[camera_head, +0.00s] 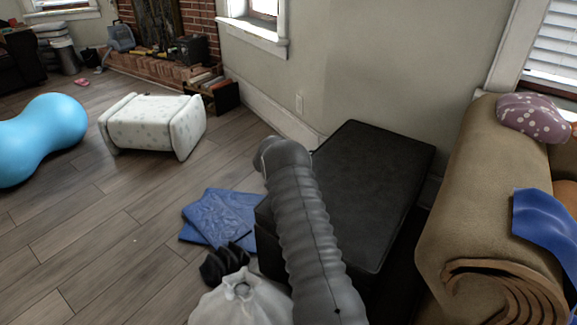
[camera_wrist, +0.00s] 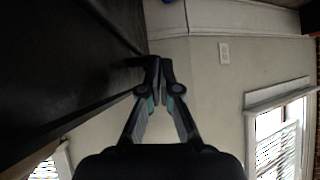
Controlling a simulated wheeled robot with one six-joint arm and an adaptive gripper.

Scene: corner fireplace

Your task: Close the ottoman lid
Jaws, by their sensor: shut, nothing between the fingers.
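The black ottoman (camera_head: 375,185) stands against the wall right of centre in the head view. Its broad, flat black lid surface faces the camera, and my arm covers its left part. I cannot tell from this view how far the lid stands open. In the wrist view the ottoman's dark surface (camera_wrist: 60,60) fills the left side, with a seam or edge running along it. My gripper (camera_wrist: 158,68) is shut and empty, its fingertips close beside that dark edge. I cannot tell if they touch. In the head view the fingers are hidden behind my arm.
Blue folded cloth (camera_head: 220,215) and a white bag (camera_head: 240,300) lie on the floor left of the ottoman. A white patterned pouf (camera_head: 155,122) and a blue peanut ball (camera_head: 40,135) stand farther left.

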